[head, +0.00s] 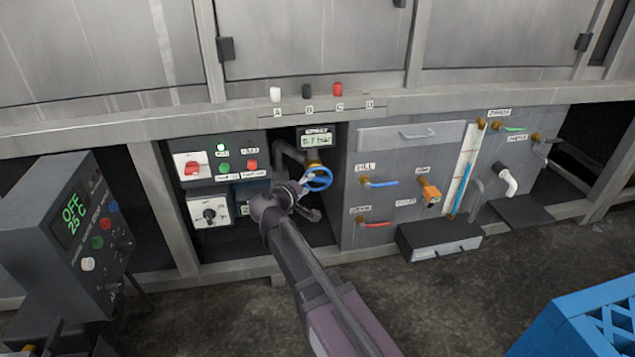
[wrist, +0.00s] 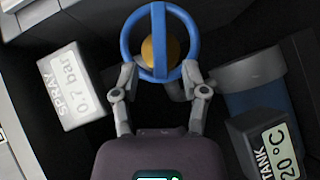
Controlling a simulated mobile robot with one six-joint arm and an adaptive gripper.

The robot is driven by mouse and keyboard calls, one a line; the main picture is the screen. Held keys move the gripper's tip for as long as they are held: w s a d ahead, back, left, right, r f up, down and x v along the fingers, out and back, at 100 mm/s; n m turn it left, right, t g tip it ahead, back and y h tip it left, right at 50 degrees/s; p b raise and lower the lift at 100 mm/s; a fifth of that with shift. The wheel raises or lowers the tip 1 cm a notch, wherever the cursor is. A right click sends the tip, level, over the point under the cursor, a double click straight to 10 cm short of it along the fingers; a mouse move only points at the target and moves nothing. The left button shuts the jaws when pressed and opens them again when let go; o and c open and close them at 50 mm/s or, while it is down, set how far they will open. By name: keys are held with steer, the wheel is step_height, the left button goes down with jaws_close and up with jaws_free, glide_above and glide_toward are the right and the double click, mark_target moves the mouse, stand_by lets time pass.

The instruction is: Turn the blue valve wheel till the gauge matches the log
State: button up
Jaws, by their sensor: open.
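The blue valve wheel (head: 327,179) is in the dark bay left of the grey panel. In the wrist view the wheel (wrist: 160,8) has a vertical blue bar across a brass hub (wrist: 171,52). The spray gauge (head: 317,140) above it reads 0.7 bar; it shows tilted in the wrist view (wrist: 74,88). My gripper (head: 300,188) is at the wheel, open, with its fingertips (wrist: 159,76) on either side of the wheel's lower rim. I cannot tell whether they touch it. I see no readable log.
A control box (head: 205,165) with a red switch and several buttons is left of the wheel. A tank display (wrist: 277,152) reads 20 °C. Pipes and small valves (head: 428,191) line the panel at right. A blue crate (head: 575,325) stands at front right; the floor between is clear.

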mark_target(314, 180)
steer(key=shift+b+x, duration=0.55)
steer(key=shift+x, duration=2.3)
jaws_close()
